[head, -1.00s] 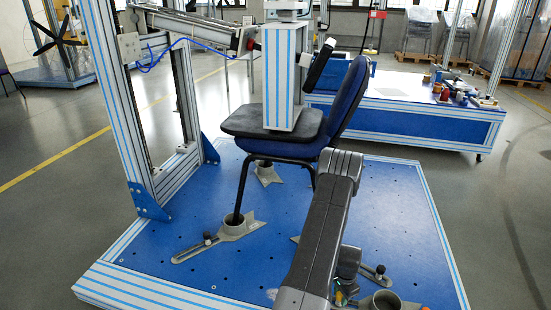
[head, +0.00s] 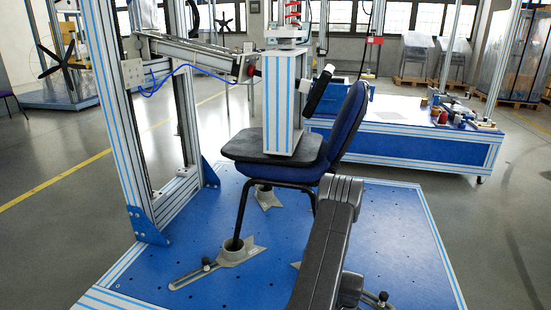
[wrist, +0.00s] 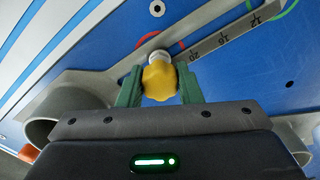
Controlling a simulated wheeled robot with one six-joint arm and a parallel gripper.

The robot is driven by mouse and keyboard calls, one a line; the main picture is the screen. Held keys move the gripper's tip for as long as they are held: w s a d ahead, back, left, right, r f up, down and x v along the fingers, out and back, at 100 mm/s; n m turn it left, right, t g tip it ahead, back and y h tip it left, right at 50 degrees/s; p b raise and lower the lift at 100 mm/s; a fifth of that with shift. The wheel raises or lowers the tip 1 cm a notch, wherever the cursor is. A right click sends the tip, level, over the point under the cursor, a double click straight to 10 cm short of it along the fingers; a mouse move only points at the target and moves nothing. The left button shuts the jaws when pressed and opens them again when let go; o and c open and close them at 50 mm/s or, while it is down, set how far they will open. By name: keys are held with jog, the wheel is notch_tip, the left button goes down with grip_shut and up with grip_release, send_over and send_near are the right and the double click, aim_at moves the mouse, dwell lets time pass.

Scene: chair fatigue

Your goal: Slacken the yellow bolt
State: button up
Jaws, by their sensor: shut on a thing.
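The yellow bolt (wrist: 159,82) has a lobed yellow knob with a pale grey collar beyond it, in the middle of the wrist view. My gripper (wrist: 159,74) has its two green fingers on either side of the knob and is shut on it. The bolt sits beside a grey slotted bar (wrist: 225,38) with ruler-like marks, on the blue perforated plate (wrist: 255,75). In the head view my arm hides the gripper and the bolt.
A grey foot cup (wrist: 45,125) stands left of the gripper. In the head view, the blue chair (head: 345,125) stands on the blue platform (head: 390,235), under the test frame (head: 112,110). A clamp with a black knob (head: 207,264) holds a chair foot.

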jog(key=n, duration=0.3)
jog(key=shift+n, duration=0.4)
jog(key=n, duration=0.4)
jog(key=o, duration=1)
jog(key=shift+m, duration=2.1)
